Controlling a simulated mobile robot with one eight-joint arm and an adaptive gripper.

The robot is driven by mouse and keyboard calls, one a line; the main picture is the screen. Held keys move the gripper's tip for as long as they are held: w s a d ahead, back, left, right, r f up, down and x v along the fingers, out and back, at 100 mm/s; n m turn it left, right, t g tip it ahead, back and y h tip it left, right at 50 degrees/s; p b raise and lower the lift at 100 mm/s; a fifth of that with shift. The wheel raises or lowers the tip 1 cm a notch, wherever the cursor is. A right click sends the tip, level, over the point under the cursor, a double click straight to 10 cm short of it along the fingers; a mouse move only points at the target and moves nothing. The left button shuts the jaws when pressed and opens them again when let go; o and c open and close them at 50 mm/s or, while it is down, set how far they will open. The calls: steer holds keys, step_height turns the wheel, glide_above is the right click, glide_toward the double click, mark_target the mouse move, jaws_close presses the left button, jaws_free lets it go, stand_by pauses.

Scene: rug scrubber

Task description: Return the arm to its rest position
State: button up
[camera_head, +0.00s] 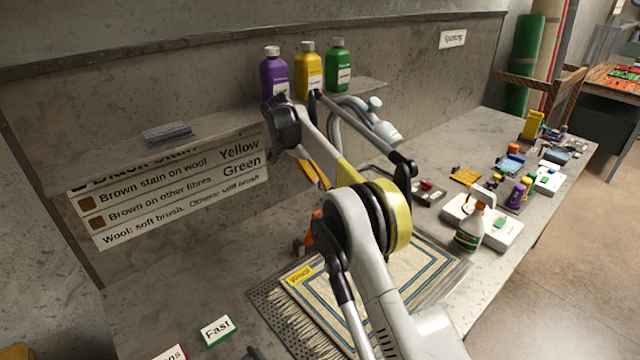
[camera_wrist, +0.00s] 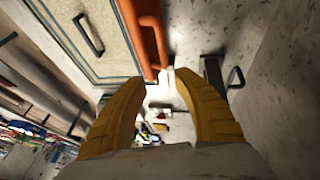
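My arm rises from the bottom of the head view and bends over the bench. In the wrist view my gripper (camera_wrist: 160,78) shows two yellow fingers with a clear gap between their tips and nothing held. An orange tubular handle (camera_wrist: 152,38) lies just beyond the fingertips; I cannot tell if it touches them. The cream rug with blue border lines (camera_head: 428,270) lies on the bench, partly hidden by my arm; it also shows in the wrist view (camera_wrist: 112,66). In the head view I cannot clearly make out my fingertips.
Purple (camera_head: 273,72), yellow (camera_head: 308,70) and green (camera_head: 338,66) bottles stand on the shelf (camera_head: 225,134). A spray bottle (camera_head: 470,228) stands by a white tray (camera_head: 506,232) on the right. Small items crowd the bench's far end. A "Fast" card (camera_head: 217,331) lies at front left.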

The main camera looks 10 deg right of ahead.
steer(key=s+d+r+n+t+y+b, duration=0.1)
steer(key=s+d+r+n+t+y, duration=0.2)
steer(key=s+r, duration=0.55)
steer(key=s+d+r+n+b, duration=0.25)
steer(key=s+d+r, duration=0.2)
steer(key=s, duration=0.65)
steer(key=s+f+n+t, duration=0.1)
steer(key=s+f, duration=0.3)
steer(key=s, duration=0.4)
steer(key=s+d+f+n+t+y+b, duration=0.1)
steer(key=s+f+n, duration=0.1)
steer(key=s, duration=0.6)
steer(key=s+d+f+n+t+y, duration=0.1)
steer(key=s+f+n, duration=0.1)
steer(key=s+f, duration=0.3)
steer(key=s, duration=0.4)
steer(key=shift+f+t+b, duration=0.3)
steer(key=shift+f+b, duration=0.05)
